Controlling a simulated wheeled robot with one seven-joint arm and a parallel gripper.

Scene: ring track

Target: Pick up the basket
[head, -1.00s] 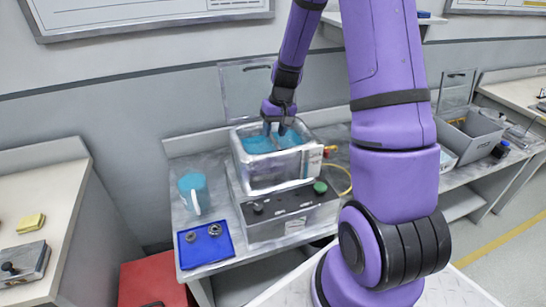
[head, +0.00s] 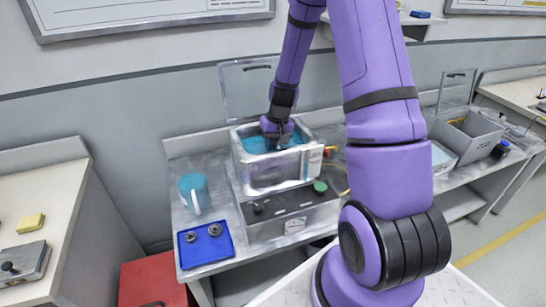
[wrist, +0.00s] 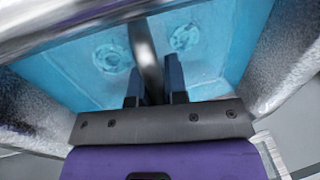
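My gripper (head: 277,136) points down into the open metal tank (head: 272,175) of the bench-top bath, which holds blue liquid. In the wrist view, a grey metal bar (wrist: 146,50), which looks like the basket's handle, runs between the two dark fingers (wrist: 154,85) of my gripper. The fingers are close on either side of it; I cannot tell whether they press on it. Two round toothed shapes (wrist: 185,37) show through the blue below. The basket's body is mostly hidden in the head view by the tank wall and my gripper.
A blue tray (head: 205,245) with two small metal rings lies front left of the bath. A jug with blue contents (head: 192,190) stands behind the tray. A grey open bin (head: 470,135) is at the right. The tank walls surround my fingers closely.

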